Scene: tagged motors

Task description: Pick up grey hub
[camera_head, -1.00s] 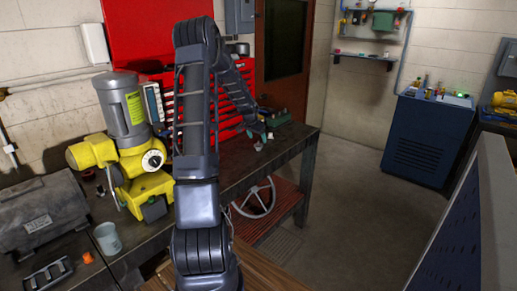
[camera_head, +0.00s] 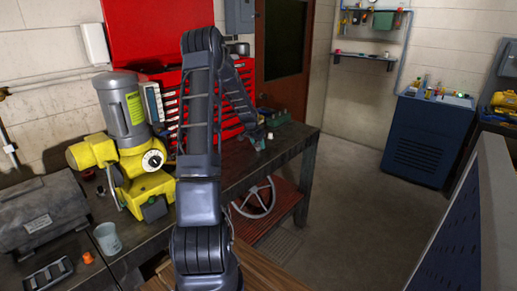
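My gripper (camera_head: 259,143) is at the end of my arm, low over the far right end of the dark workbench (camera_head: 236,178). It points down and is too small to show whether its fingers are open or shut. A small pale grey piece (camera_head: 270,136) shows right beside the gripper on the bench top. It may be the grey hub, but I cannot tell for sure. I cannot tell whether the gripper touches it.
A yellow and grey motor machine (camera_head: 128,140) and a cup (camera_head: 107,238) stand at left. A spoked wheel (camera_head: 254,198) lies on the red lower shelf. Floor at right is clear.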

